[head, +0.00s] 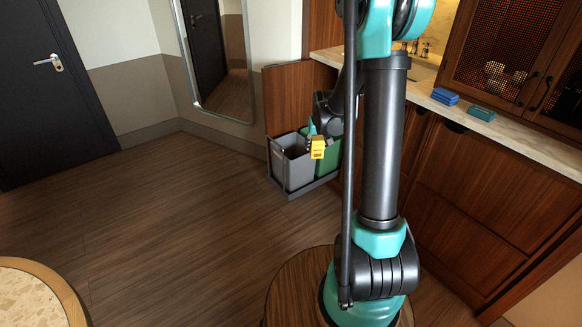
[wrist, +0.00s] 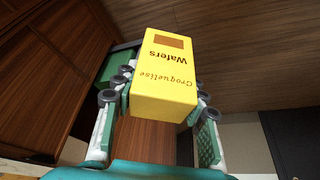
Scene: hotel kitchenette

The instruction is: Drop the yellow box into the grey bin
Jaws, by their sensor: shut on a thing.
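The yellow box (head: 318,149) is a small wafer carton, and its printed face shows close up in the wrist view (wrist: 165,75). My gripper (head: 314,136) is shut on it, with the fingers (wrist: 160,95) on both sides of the carton in the wrist view. The grey bin (head: 291,170) is open-topped and stands in a pull-out drawer at the cabinet end. In the head view the box overlaps the border between the grey bin and the green bin; its exact height above them is hard to tell. The grey bin is not clearly visible in the wrist view.
The green bin (head: 329,160) stands right of the grey bin and also shows in the wrist view (wrist: 117,70). A wooden drawer front (head: 286,98) rises behind the bins. Blue (head: 445,96) and teal (head: 481,112) items lie on the counter.

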